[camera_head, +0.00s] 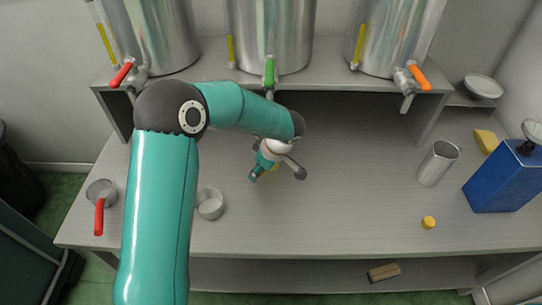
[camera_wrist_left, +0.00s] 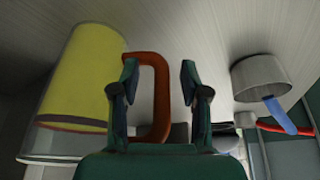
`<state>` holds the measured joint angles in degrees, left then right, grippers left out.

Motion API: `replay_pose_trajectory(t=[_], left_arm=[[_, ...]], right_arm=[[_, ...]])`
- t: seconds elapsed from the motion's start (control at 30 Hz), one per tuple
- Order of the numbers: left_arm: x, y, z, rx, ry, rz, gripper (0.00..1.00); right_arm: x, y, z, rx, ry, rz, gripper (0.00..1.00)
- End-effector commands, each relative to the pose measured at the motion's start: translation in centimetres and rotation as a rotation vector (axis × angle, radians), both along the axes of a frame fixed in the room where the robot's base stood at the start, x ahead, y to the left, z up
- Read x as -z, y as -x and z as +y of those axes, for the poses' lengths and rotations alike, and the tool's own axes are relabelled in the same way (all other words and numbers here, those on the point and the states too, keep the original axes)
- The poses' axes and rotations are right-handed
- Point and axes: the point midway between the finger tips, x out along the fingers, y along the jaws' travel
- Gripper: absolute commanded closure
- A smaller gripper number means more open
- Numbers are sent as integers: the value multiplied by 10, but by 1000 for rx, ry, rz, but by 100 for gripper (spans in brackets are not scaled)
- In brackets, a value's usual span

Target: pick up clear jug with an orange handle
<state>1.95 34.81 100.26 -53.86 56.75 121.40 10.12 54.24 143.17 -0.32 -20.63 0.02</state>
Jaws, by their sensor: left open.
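The clear jug (camera_wrist_left: 75,90) with yellow contents fills the left of the left wrist view. Its orange handle (camera_wrist_left: 160,95) stands between the two fingers of my left gripper (camera_wrist_left: 159,82). The fingers are apart, one on each side of the handle, and I see no firm contact. In the head view my left gripper (camera_head: 264,166) is low over the middle of the bench, and my arm hides nearly all of the jug there. My right gripper is in neither view.
On the grey bench (camera_head: 340,200) are a small metal cup (camera_head: 209,204), a red-handled pan (camera_head: 101,192), a metal cylinder (camera_head: 437,163), a yellow cap (camera_head: 428,222) and a blue can (camera_head: 505,178). Steel tanks (camera_head: 270,35) with taps stand behind. The bench right of centre is clear.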

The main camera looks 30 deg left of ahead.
Motion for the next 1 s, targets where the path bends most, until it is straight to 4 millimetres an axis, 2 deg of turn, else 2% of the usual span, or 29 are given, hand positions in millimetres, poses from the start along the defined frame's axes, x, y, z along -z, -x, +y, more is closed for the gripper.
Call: replay_pose_trajectory(t=[0.1,0.37,1.0], left_arm=[[0,0,0,0,0,0,56],[0,0,-1,1,0,0,100],[-1,-1,-1,3,1,-1,100]], right_arm=[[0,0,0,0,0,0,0],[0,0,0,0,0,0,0],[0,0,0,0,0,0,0]])
